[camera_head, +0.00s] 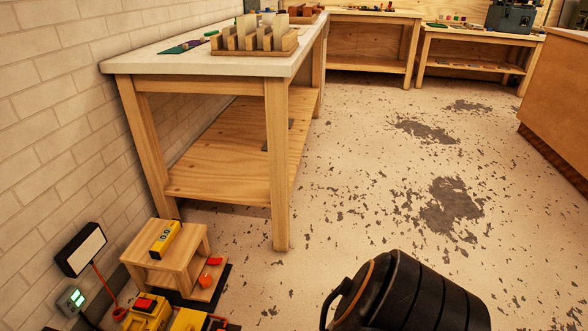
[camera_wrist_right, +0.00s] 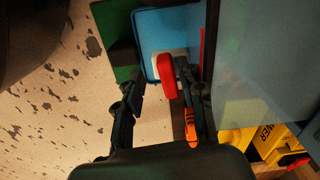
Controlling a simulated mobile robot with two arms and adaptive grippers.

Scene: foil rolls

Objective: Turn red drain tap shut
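A red rounded handle (camera_wrist_right: 167,76), which looks like the drain tap, shows in the right wrist view in front of a pale piece and a light blue panel (camera_wrist_right: 172,28). My right gripper (camera_wrist_right: 160,82) is open, with its two dark fingers spread on either side of the red handle. The handle lies nearer the right-hand finger; I cannot tell whether they touch. In the head view, a small red piece (camera_head: 215,261) sits by the low wooden stool; I cannot tell if it is the tap. My left gripper is in neither view.
The wooden stool (camera_head: 165,262) carries a yellow object (camera_head: 165,238). A yellow machine with a red top (camera_head: 147,309) and a wall switch box (camera_head: 72,300) stand near the brick wall. A long workbench (camera_head: 200,62) stands behind.

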